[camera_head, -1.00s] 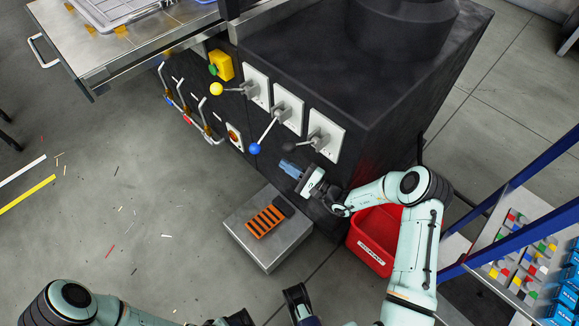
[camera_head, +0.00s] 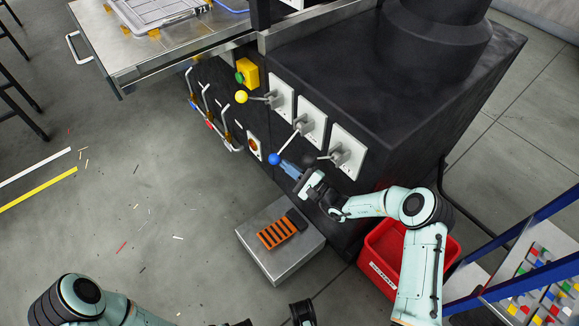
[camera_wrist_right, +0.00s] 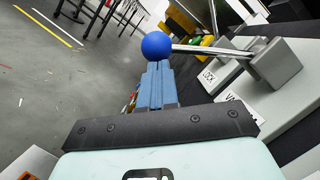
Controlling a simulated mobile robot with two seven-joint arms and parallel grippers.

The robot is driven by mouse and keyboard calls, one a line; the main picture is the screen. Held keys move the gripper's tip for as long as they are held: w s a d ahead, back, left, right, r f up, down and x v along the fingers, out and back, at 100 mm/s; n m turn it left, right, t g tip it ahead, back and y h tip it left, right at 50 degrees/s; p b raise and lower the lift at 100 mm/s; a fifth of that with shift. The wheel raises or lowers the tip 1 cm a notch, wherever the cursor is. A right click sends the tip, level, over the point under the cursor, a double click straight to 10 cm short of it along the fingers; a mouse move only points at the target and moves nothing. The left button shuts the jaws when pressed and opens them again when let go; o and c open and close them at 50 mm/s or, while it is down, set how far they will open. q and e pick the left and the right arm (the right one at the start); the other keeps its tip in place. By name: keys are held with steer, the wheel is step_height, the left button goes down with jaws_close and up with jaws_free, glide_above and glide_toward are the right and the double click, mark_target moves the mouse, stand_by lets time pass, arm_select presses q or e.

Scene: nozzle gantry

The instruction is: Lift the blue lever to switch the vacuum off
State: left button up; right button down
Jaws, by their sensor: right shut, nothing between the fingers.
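The blue lever is a metal rod with a blue ball knob (camera_head: 274,159) on the middle white plate (camera_head: 311,124) of the black cabinet. Its rod slants down to the left from the pivot. My right gripper (camera_head: 287,168) is shut and empty, with its blue fingers just below and to the right of the knob. In the right wrist view the blue ball (camera_wrist_right: 157,46) sits right at the tips of the shut fingers (camera_wrist_right: 155,72); I cannot tell whether they touch. My left arm (camera_head: 85,300) shows at the bottom left; its fingers cannot be made out clearly.
A yellow-ball lever (camera_head: 241,97) is to the left and a dark-knobbed lever (camera_head: 309,160) to the right, close to my gripper. Below are a metal block with an orange-slotted piece (camera_head: 277,233) and a red bin (camera_head: 381,267). Open floor lies at left.

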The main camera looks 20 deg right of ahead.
steer(key=a+r+m+p, duration=0.1)
steer(key=r+m+p, duration=0.1)
steer(key=p, duration=0.1)
steer(key=s+a+r+m+t+h+p, duration=0.1)
steer(key=r+m+p, duration=0.1)
steer(key=m, duration=0.1)
steer(key=a+r+m+t+h+p, duration=0.1)
steer(key=r+m+p, duration=0.1)
steer(key=m+p, duration=0.1)
steer(key=shift+s+a+r+p, duration=0.15)
steer(key=shift+a+r+p, duration=0.15)
steer(key=shift+a+p, duration=0.05)
arm_select(q)
steer(key=s+d+r+g+p, duration=0.1)
steer(key=s+r, duration=0.3)
steer(key=r, duration=0.6)
steer(key=shift+g+p, duration=0.3)
steer(key=shift+p, duration=0.35)
arm_select(e)
steer(key=shift+a+r+m+t+h, duration=0.1)
steer(key=shift+r+m+t+h, duration=0.15)
steer(key=shift+r+m, duration=0.35)
steer(key=shift+a+r+m+t+h, duration=0.15)
steer(key=shift+r+m+h, duration=0.1)
steer(key=shift+m, duration=0.65)
arm_select(q)
steer(key=shift+w+r, duration=0.1)
arm_select(e)
steer(key=shift+d, duration=0.1)
